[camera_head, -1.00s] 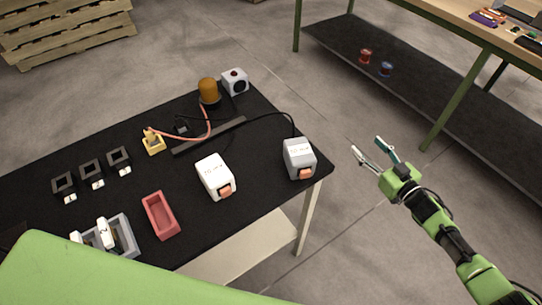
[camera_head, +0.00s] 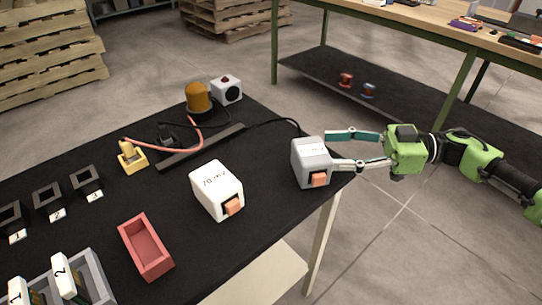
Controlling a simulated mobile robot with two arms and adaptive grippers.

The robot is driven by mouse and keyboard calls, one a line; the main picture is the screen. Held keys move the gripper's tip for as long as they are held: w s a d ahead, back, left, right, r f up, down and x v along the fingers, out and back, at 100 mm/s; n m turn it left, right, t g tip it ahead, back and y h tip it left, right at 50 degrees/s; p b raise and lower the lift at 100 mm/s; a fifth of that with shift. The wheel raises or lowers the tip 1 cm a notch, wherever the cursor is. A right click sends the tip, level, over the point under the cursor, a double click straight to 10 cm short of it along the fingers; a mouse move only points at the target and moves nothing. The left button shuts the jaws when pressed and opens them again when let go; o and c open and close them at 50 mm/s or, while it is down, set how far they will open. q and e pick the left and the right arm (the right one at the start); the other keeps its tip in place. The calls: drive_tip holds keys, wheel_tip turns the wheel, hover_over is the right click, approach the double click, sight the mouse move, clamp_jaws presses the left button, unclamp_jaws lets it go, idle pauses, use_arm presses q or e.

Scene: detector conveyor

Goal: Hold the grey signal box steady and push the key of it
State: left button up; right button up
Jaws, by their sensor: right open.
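The grey signal box (camera_head: 310,158) stands at the right end of the black table, with an orange key (camera_head: 319,179) low on its front face. A dark cable runs to it from the back. My right gripper (camera_head: 338,149) comes in from the right and is open, its two fingers spread at the box's right side. One finger is near the back corner and the other near the lower right side. I cannot tell whether either touches the box. My left gripper is out of view.
A white box (camera_head: 215,188) with an orange key stands left of the grey box. A red tray (camera_head: 146,246), an amber lamp (camera_head: 198,97) and a white cube (camera_head: 226,90) are also on the black table (camera_head: 194,255). A workbench (camera_head: 425,22) stands behind.

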sight(292, 152)
drive_tip(key=shift+s+a+f, duration=0.2)
drive_tip(key=shift+a, duration=0.25)
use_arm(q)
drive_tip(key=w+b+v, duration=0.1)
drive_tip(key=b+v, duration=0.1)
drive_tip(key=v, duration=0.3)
use_arm(e)
drive_tip(key=a, duration=0.5)
drive_tip(key=shift+a+f, duration=0.1)
drive_tip(key=shift+f, duration=0.2)
drive_tip(key=shift+a+r+p, duration=0.15)
drive_tip(key=shift+a+p, duration=0.05)
drive_tip(key=shift+p, duration=0.25)
drive_tip(key=a+p, duration=0.2)
drive_tip(key=shift+a, duration=0.4)
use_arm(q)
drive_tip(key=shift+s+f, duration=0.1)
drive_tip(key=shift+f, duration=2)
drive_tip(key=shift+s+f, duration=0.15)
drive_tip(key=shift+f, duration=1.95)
use_arm(e)
drive_tip(key=shift+a+f, duration=0.3)
drive_tip(key=shift+a, duration=0.05)
clamp_jaws()
drive_tip(key=shift+o, duration=0.3)
unclamp_jaws()
